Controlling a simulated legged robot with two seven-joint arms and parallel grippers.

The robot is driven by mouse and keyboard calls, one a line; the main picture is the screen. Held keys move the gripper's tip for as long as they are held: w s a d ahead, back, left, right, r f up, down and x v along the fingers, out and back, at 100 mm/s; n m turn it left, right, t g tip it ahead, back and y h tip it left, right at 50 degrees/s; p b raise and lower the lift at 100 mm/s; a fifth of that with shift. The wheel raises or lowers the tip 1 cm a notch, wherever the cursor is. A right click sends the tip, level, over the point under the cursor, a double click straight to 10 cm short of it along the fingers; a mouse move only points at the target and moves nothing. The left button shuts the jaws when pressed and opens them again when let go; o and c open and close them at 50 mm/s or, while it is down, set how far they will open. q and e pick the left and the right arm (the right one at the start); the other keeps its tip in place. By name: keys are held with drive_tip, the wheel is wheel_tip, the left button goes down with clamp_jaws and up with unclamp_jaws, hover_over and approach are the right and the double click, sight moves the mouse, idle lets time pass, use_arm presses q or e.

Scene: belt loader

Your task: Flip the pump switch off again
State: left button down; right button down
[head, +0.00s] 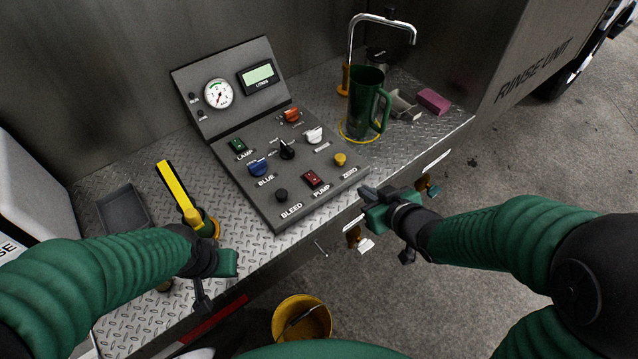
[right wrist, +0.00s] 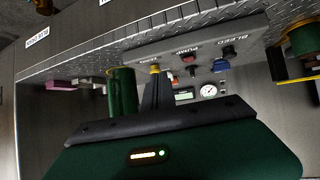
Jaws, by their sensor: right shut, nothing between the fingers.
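The pump switch (head: 312,179) is a red rocker above the PUMP label on the sloped grey control panel (head: 240,195). Which way it is tipped is too small to tell. In the right wrist view the red switch (right wrist: 190,59) shows beyond my fingers. My right gripper (head: 368,193) is shut and empty, just off the panel's lower right corner, right of the switch and apart from it. Its fingers also show in the right wrist view (right wrist: 156,90). My left gripper (head: 222,264) is at the deck's front edge, left of the panel; its fingers are not clear.
Near the pump switch are a yellow knob (head: 340,159), a black knob (head: 281,195) and a blue switch (head: 258,167). A green mug (head: 365,103) stands under the tap behind. A yellow-handled lever (head: 178,192) rises at left. A yellow bucket (head: 302,318) is below the front edge.

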use_arm(q)
drive_tip(key=shift+f, duration=0.15)
use_arm(e)
drive_tip(key=a+r+n+y, duration=0.2)
drive_tip(key=a+r+y, duration=0.1)
drive_tip(key=a, duration=0.2)
drive_tip(key=shift+s+a+t+y, duration=0.15)
drive_tip(key=shift+a+t+y, duration=0.1)
drive_tip(key=shift+t+y, duration=0.05)
use_arm(q)
drive_tip(key=shift+f+b, duration=0.35)
drive_tip(key=shift+b, duration=0.05)
use_arm(e)
hover_over(320, 192)
wheel_tip(320, 192, down, 4)
drive_tip(key=shift+a+r, duration=0.1)
drive_tip(key=shift+r, duration=0.05)
use_arm(q)
drive_tip(key=shift+f, duration=0.15)
use_arm(e)
wheel_tip(320, 192, down, 3)
drive_tip(key=shift+a+r, duration=0.1)
drive_tip(key=shift+r, duration=0.05)
drive_tip(key=shift+f, duration=0.7)
